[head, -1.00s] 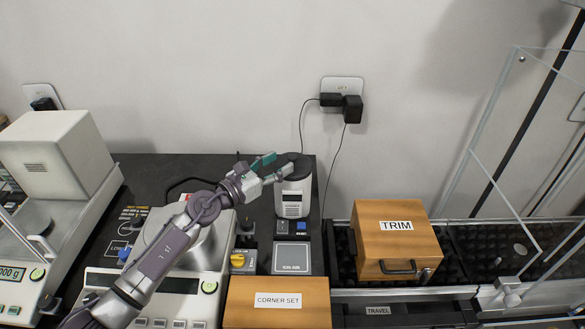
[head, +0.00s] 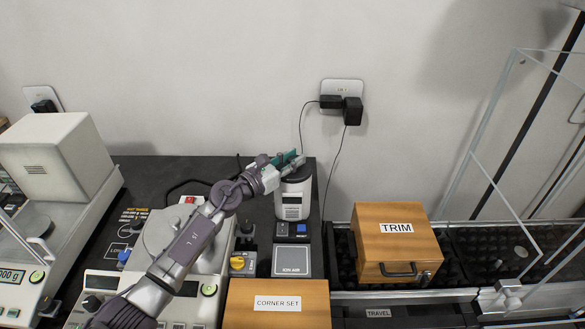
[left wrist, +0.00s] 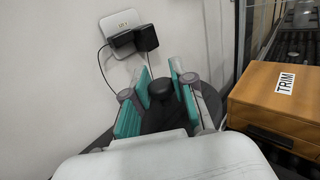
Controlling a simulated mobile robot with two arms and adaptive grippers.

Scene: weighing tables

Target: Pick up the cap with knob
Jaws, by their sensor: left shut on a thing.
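My left gripper (head: 287,160) is at the top of a white canister (head: 292,203) on the dark bench in the head view. In the left wrist view its teal-padded fingers (left wrist: 160,98) stand on both sides of the black cap's round knob (left wrist: 162,90), and they are shut on it. In the head view the fingers hide most of the cap, and a dark top shows at the canister's upper end. I cannot tell whether the cap is clear of the canister. My right gripper is not in view.
A balance (head: 165,252) stands below my left arm, and another (head: 60,160) is at far left. Wooden boxes marked CORNER SET (head: 277,306) and TRIM (head: 396,238) are in front and to the right. An outlet with black plugs (head: 342,104) is on the wall behind.

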